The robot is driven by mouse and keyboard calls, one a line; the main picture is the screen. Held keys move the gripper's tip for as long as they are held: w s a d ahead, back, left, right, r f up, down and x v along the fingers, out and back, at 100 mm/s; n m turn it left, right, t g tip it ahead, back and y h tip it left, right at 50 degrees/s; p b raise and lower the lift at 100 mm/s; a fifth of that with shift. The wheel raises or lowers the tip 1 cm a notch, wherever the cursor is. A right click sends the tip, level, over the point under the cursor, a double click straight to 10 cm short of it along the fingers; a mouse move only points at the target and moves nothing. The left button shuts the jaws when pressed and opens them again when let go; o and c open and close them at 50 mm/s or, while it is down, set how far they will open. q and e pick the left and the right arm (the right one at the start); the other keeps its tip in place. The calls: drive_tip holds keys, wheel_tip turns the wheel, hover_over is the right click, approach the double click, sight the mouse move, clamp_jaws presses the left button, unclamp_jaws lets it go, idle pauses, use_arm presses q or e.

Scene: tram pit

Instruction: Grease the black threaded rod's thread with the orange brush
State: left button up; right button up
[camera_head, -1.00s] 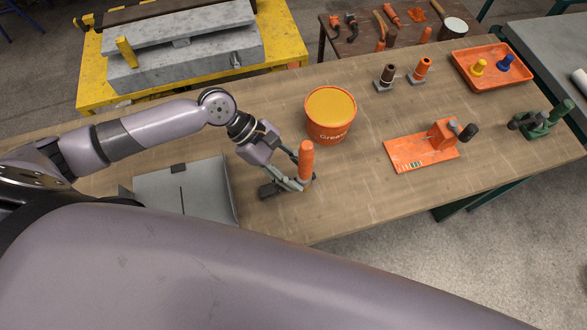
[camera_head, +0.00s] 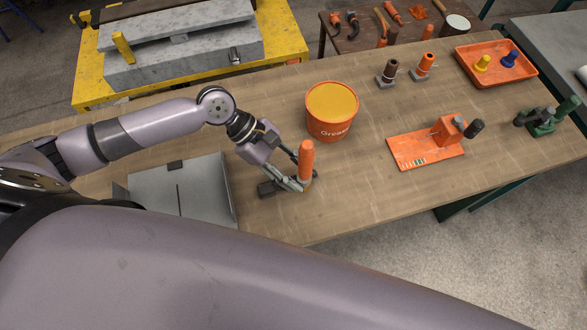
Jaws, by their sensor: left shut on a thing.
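The orange brush (camera_head: 306,160) stands upright near the table's front edge, its bristles not visible. My left gripper (camera_head: 302,182) is shut on its lower part, with its fingers low over the table. The orange grease tub (camera_head: 330,125), full of yellow-orange grease, stands just behind and to the right of it. A black cylinder (camera_head: 475,129) sticks out to the right from an orange block on an orange plate; it may be the black threaded rod, but no thread can be made out. My right gripper is out of view.
A dark-handled piece (camera_head: 388,72) and an orange-handled one (camera_head: 425,64) stand in small holders behind the tub. An orange tray (camera_head: 530,73) holds a yellow and a blue piece. A green vise (camera_head: 542,122) is at right. The table between tub and plate is clear.

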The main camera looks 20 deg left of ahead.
use_arm(q)
drive_tip(key=shift+f, duration=0.6)
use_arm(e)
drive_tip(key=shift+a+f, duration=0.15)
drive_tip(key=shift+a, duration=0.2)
use_arm(q)
drive_tip(key=shift+f+b, duration=0.3)
drive_tip(key=shift+f, duration=0.45)
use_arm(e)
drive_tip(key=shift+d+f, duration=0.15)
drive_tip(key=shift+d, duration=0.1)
use_arm(q)
drive_tip(key=shift+w+a+r+p, duration=0.15)
drive_tip(key=shift+w+a+p, duration=0.2)
drive_tip(key=shift+w, duration=0.1)
drive_tip(key=shift+w+a+r+p, duration=0.15)
drive_tip(key=shift+w+a+p, duration=0.5)
drive_tip(key=shift+w+a, duration=1.05)
drive_tip(key=shift+w, duration=0.3)
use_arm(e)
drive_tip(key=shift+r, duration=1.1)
